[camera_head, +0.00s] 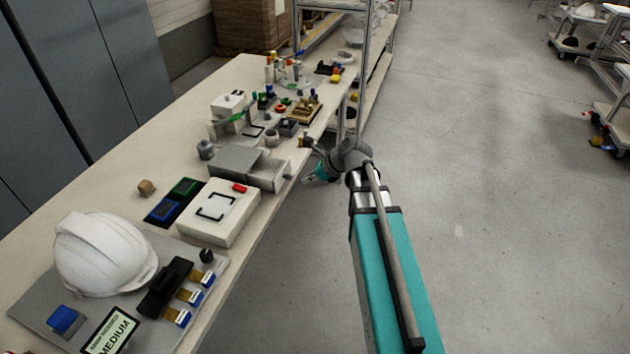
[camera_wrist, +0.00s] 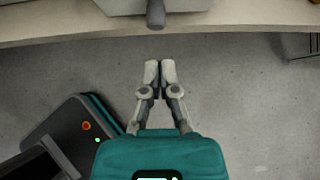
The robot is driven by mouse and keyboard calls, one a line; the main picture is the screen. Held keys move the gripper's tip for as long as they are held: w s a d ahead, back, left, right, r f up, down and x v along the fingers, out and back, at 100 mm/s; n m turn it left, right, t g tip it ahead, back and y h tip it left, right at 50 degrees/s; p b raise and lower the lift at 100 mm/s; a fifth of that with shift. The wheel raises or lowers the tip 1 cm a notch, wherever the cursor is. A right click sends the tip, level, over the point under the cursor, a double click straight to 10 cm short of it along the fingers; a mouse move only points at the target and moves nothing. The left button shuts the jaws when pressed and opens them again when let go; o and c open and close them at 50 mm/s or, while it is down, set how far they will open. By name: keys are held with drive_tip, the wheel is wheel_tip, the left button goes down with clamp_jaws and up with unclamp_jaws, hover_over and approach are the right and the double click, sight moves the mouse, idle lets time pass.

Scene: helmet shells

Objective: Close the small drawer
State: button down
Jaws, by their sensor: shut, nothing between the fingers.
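The small drawer (camera_head: 268,172) belongs to a grey box (camera_head: 234,160) on the workbench. It stands pulled out toward the bench's front edge, with its tray showing. In the wrist view the drawer front (camera_wrist: 125,7) is at the top edge, and its grey handle (camera_wrist: 156,14) points toward me. My gripper (camera_wrist: 160,64) is shut and empty. Its fingertips are roughly in line with the handle, with a visible gap between. In the head view my arm reaches beside the bench near the drawer; the fingertips are hard to make out there.
The workbench (camera_head: 165,167) carries a white helmet (camera_head: 100,252), a white box (camera_head: 220,212) beside the drawer unit and several small parts beyond it. A metal rack (camera_head: 338,70) stands at the bench's far end. The floor (camera_head: 480,200) to the right is open.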

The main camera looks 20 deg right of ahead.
drive_tip(key=shift+w+a, duration=0.75)
drive_tip(key=shift+a, duration=0.3)
drive_tip(key=shift+w, duration=0.1)
